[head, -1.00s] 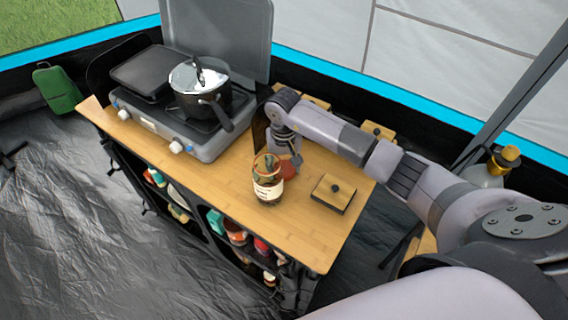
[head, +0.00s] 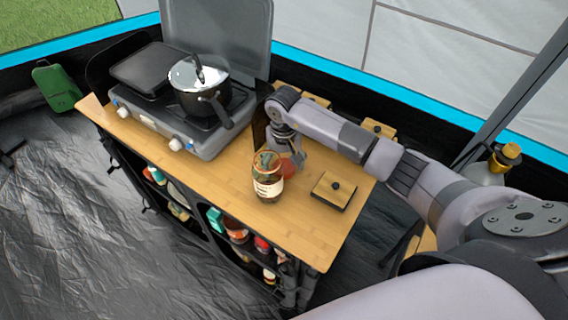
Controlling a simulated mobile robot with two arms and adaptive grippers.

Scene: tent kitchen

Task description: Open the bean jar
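A glass jar (head: 268,188) with a pale label, dark contents and an orange-brown rim stands upright on the wooden counter (head: 225,180). A reddish round thing (head: 287,168) shows just behind it, partly hidden; I cannot tell whether it is a lid. A square wooden lid-like piece with a dark knob (head: 335,188) lies to the right of the jar. My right gripper (head: 298,161) is low over the counter, just behind and right of the jar. Its fingers are small and partly hidden, so their opening is unclear. My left gripper is out of view.
A camp stove (head: 205,140) with a lidded pot (head: 199,88) stands on the left of the counter. Shelves below hold several jars and packets (head: 238,236). More knobbed wooden pieces (head: 380,131) show behind my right arm. The counter's front right is clear.

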